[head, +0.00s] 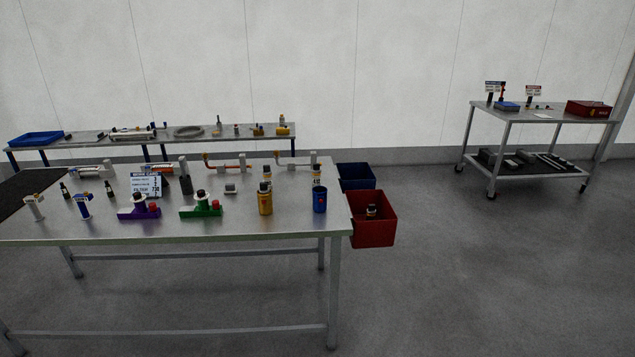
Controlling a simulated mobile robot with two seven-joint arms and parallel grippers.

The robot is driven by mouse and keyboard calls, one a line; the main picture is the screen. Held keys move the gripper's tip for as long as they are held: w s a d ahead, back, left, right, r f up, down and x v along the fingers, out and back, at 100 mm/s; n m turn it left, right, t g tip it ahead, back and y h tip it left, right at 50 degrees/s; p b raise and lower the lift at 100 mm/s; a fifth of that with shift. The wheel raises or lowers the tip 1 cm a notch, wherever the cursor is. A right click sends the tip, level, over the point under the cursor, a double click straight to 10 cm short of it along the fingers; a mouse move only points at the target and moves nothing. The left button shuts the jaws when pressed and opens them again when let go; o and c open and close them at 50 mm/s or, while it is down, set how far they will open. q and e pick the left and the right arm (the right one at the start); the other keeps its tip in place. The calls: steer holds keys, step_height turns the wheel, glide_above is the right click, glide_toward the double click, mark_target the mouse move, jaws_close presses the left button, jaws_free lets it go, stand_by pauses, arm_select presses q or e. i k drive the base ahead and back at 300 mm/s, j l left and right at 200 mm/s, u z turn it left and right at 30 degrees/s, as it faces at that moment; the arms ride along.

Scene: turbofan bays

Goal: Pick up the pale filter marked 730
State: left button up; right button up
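No marking 730 is legible on any part. A small pale upright part (38,208) stands at the left front of the near metal table, next to a similar blue one (84,207). Which pale thing is the filter I cannot tell. A sign (146,186) on the table has a line that seems to read filter 730. Neither of my grippers is in view.
A purple part (139,212) and a green part (201,210) lie along the front of the table. A red bin (374,228) and a blue bin (356,177) are at its right end. A cart (545,114) stands far right. Floor between is clear.

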mark_target(267, 173)
steer(key=i+j, duration=0.3)
steer(key=i, duration=0.2)
steer(key=i+j, duration=0.3)
steer(key=i, duration=0.15)
steer(key=l+u, duration=0.1)
steer(key=u, duration=1.4)
